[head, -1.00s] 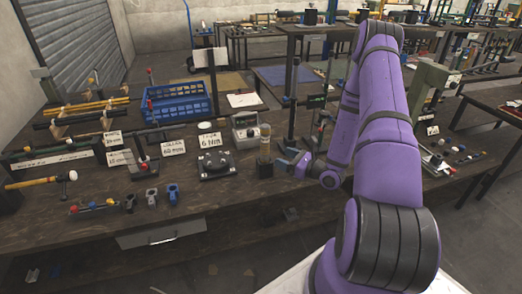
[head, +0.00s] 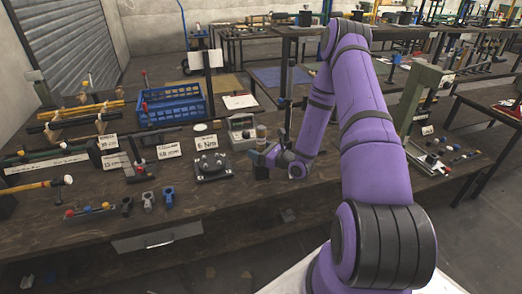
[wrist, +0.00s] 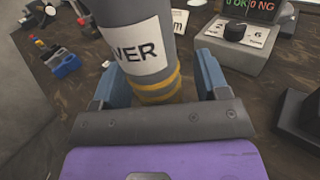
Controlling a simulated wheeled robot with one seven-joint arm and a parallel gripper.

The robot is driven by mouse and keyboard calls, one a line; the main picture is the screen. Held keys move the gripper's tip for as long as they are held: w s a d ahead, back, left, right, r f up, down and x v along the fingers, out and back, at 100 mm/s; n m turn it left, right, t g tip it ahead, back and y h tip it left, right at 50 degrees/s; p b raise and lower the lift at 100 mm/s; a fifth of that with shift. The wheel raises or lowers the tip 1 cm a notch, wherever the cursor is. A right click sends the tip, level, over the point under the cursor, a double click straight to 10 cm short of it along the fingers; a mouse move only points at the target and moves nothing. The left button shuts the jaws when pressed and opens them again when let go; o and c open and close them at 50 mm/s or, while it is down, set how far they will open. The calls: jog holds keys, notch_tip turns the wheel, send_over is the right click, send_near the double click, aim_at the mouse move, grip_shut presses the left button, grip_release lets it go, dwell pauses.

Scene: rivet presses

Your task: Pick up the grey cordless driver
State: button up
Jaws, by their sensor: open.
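The grey cordless driver (wrist: 147,35) stands upright in the wrist view, with a white label ending in "VER" and yellow bands low on its body. In the head view the driver (head: 261,134) is small, standing above a dark base near the front of the bench. My gripper (wrist: 160,72) is open, with one blue finger on each side of the driver's body. Whether either finger touches it I cannot tell. In the head view my gripper (head: 265,155) is at the driver, partly covering it. The driver's top is cut off in the wrist view.
A grey box with a dial and display (wrist: 240,38) stands close by on the right in the wrist view. A black fixture (head: 212,166) is left of the driver on the bench. A blue crate (head: 168,113) stands further back. Small clamps (head: 148,202) sit near the front edge.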

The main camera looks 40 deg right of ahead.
jog(key=shift+w+a, duration=0.1)
jog(key=shift+w, duration=0.2)
jog(key=c, duration=1.2)
jog(key=shift+r, duration=0.15)
